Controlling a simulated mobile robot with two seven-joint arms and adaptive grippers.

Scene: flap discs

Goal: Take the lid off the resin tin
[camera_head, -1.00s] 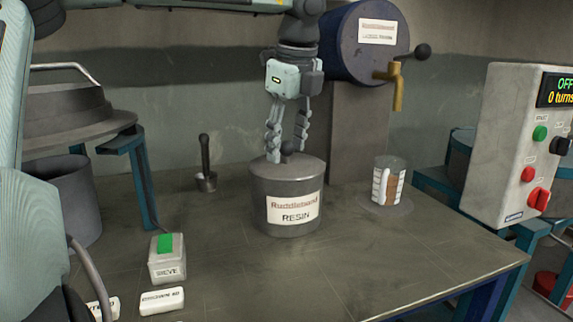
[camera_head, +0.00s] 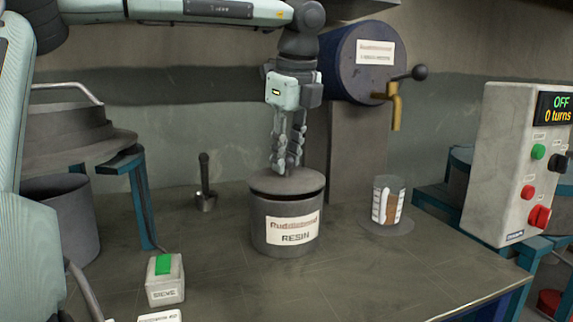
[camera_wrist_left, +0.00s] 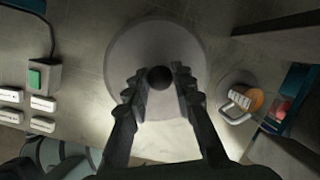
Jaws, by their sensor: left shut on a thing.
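The grey resin tin (camera_head: 268,236) stands on the bench, with a white label on its front. Its round grey lid (camera_head: 312,183) sits slightly above the tin's rim, with a dark gap showing beneath it. My left gripper (camera_head: 286,167) points straight down and is shut on the lid's knob, which the fingers hide in the head view. In the left wrist view, the dark round knob (camera_wrist_left: 160,77) sits between the fingertips of the left gripper (camera_wrist_left: 161,84), over the grey lid (camera_wrist_left: 150,38). My right gripper is not in view.
A small dark pot with a handle (camera_head: 205,196) stands behind left. A sieve switch box (camera_head: 165,279) is front left. A blue drum (camera_head: 345,75) with a brass tap hangs behind.

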